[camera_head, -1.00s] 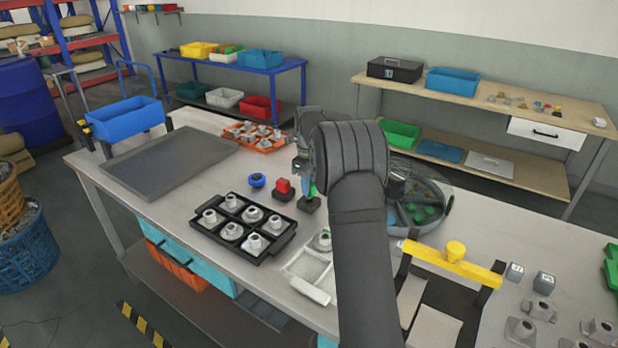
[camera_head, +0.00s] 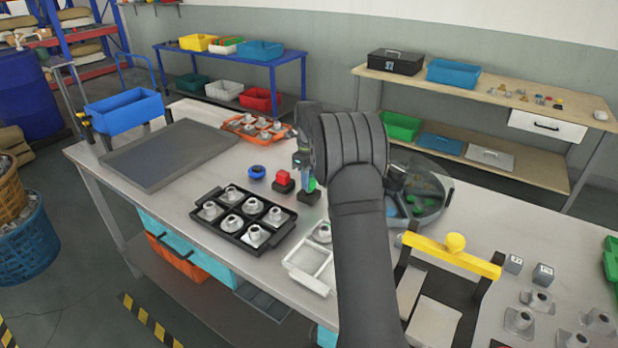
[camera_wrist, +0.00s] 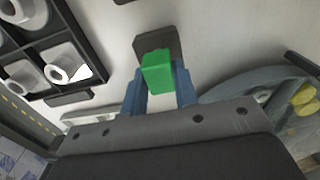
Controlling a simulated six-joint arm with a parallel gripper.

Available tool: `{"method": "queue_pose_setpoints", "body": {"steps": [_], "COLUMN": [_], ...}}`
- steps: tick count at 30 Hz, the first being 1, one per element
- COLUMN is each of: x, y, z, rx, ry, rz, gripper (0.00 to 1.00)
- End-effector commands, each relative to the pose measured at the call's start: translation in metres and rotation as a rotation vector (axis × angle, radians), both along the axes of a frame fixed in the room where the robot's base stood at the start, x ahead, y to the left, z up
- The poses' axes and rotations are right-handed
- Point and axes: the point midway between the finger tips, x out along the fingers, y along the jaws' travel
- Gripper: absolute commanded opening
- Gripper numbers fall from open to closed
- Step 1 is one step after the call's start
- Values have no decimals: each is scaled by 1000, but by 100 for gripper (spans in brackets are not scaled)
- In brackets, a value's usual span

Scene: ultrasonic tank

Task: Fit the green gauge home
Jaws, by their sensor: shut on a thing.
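The green gauge (camera_wrist: 158,74) is a small block between the blue fingers of my gripper (camera_wrist: 162,84) in the wrist view, and the fingers are shut on it. Just past it lies a dark square base (camera_wrist: 171,43), partly covered by the gauge. I cannot tell whether the gauge is in the base or above it. In the head view my gripper (camera_head: 306,180) points down at the dark base (camera_head: 308,197), with a bit of green (camera_head: 312,185) showing beside the fingers. My arm hides part of this spot.
A red block on a dark base (camera_head: 283,187) and a blue round knob (camera_head: 256,172) stand just left. A black tray of pale fittings (camera_head: 285,230) is in front. A round divided tank (camera_head: 432,213) is on the right, behind my arm. A white tray (camera_head: 298,262) lies nearer.

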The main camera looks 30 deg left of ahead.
Motion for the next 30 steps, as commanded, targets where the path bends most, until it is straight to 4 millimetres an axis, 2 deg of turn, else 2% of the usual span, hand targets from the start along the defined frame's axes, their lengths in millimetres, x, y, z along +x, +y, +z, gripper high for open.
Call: {"method": "queue_pose_setpoints", "body": {"steps": [30], "x": [0], "y": [0], "z": [-12], "rx": [0], "ry": [0], "rz": [0], "gripper": [4]}}
